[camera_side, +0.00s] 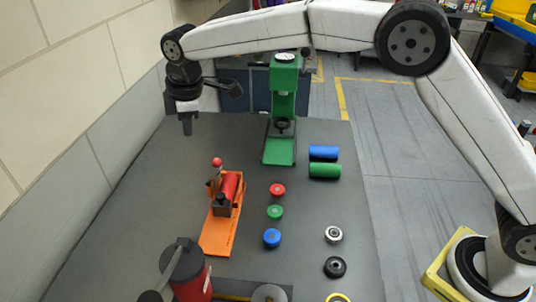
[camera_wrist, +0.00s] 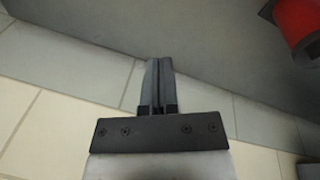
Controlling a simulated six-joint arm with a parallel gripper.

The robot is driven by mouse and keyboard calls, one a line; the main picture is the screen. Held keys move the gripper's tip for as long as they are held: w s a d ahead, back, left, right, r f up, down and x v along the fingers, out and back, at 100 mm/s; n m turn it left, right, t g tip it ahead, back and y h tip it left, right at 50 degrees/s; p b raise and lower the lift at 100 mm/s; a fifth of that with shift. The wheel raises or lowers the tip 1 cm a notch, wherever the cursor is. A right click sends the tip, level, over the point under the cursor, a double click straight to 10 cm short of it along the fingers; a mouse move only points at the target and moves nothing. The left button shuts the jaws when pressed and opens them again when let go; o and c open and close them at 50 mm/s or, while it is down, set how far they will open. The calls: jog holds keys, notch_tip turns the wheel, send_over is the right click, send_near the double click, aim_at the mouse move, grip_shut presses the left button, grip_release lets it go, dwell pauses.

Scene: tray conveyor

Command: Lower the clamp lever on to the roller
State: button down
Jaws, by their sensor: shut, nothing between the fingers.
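In the side view an orange fixture (camera_side: 218,236) lies on the grey table, with a red roller (camera_side: 230,184) resting on it. A clamp lever with a red ball knob (camera_side: 217,162) stands raised, with the knob at the top beside the roller's far end. My gripper (camera_side: 187,130) is up and to the left of the fixture, clear of the lever, pointing down. In the wrist view my gripper (camera_wrist: 158,65) has its fingers together with nothing between them. A red cylindrical part (camera_wrist: 300,22) shows at the top right there; I cannot tell which one it is.
A green press (camera_side: 281,110) stands behind the fixture. Blue (camera_side: 323,153) and green (camera_side: 324,171) rollers lie to the right. Several small caps and wheels, such as the red cap (camera_side: 277,190), are right of the fixture. A red-and-black machine (camera_side: 190,270) is in front. A wall is at left.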

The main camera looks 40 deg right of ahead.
dwell(0.3)
send_near(215, 165)
jog(key=w+a+f, duration=0.4)
jog(key=a+f, duration=0.1)
jog(key=f, duration=0.1)
jog(key=shift+s+d+f, duration=0.2)
jog(key=shift+d, duration=0.35)
jog(key=shift+s+d+f, duration=0.15)
jog(key=shift+d+f, duration=0.1)
jog(key=shift+d, duration=0.3)
jog(key=shift+s+d+f, duration=0.2)
jog(key=shift+d, duration=0.35)
jog(key=shift+s+d+t+y, duration=0.2)
jog(key=shift+t+y, duration=0.3)
jog(key=shift+t, duration=0.05)
jog(key=shift+s+d+t+y, duration=0.2)
jog(key=shift+t+y, duration=0.3)
jog(key=shift+t, duration=0.05)
jog(key=shift+s+d+f, duration=0.15)
jog(key=shift+s+d, duration=0.15)
jog(key=shift+s+d+f, duration=0.15)
jog(key=shift+s+d, duration=0.1)
jog(key=shift+s+d+f, duration=0.5)
jog(key=shift+s+d, duration=0.25)
jog(key=shift+s+d+f, duration=0.4)
jog(key=shift+f, duration=0.25)
jog(key=shift+s+d+f, duration=0.45)
jog(key=shift+f, duration=0.15)
